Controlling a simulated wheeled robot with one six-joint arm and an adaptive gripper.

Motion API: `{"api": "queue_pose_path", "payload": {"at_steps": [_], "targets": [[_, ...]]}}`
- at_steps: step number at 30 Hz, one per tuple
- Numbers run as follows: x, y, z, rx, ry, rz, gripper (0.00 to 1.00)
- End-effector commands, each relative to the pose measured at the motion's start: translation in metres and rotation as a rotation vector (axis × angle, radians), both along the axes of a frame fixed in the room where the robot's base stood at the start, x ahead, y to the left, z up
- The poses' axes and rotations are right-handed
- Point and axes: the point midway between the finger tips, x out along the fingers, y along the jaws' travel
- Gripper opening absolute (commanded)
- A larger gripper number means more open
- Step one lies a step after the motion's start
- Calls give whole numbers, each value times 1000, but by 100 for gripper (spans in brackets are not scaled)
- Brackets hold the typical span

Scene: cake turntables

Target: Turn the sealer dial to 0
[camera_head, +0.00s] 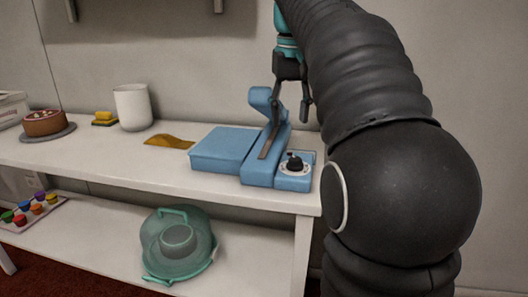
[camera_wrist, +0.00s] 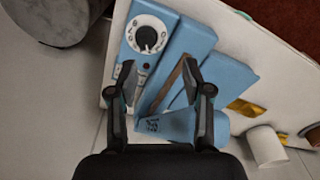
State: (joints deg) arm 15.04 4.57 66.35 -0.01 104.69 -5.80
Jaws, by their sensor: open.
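The sealer (camera_head: 222,148) is a blue machine on the right end of the white table. Its dial (camera_head: 293,163) is a black knob on a white round plate at the sealer's right front. In the wrist view the dial (camera_wrist: 147,37) shows near the top, with marks around it that are too small to read. My gripper (camera_head: 290,112) is open and empty, above and behind the dial, near the sealer's raised lever end. In the wrist view my gripper (camera_wrist: 158,70) has its fingers spread over the sealer, with the dial beyond the fingertips and touched by neither.
A teal container (camera_head: 178,242) and a tray of coloured pots (camera_head: 30,210) lie on the lower shelf.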

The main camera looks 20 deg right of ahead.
Motion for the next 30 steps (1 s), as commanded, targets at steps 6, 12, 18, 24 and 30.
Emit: {"api": "queue_pose_path", "payload": {"at_steps": [6,12,18,24,30], "targets": [[18,-24,17,16,58,-25,50],[21,-30,18,22,74,-32,50],[20,-30,-4,22,77,-31,50],[20,-30,-42,22,76,-31,50],[20,-30,-78,22,76,-31,50]]}}
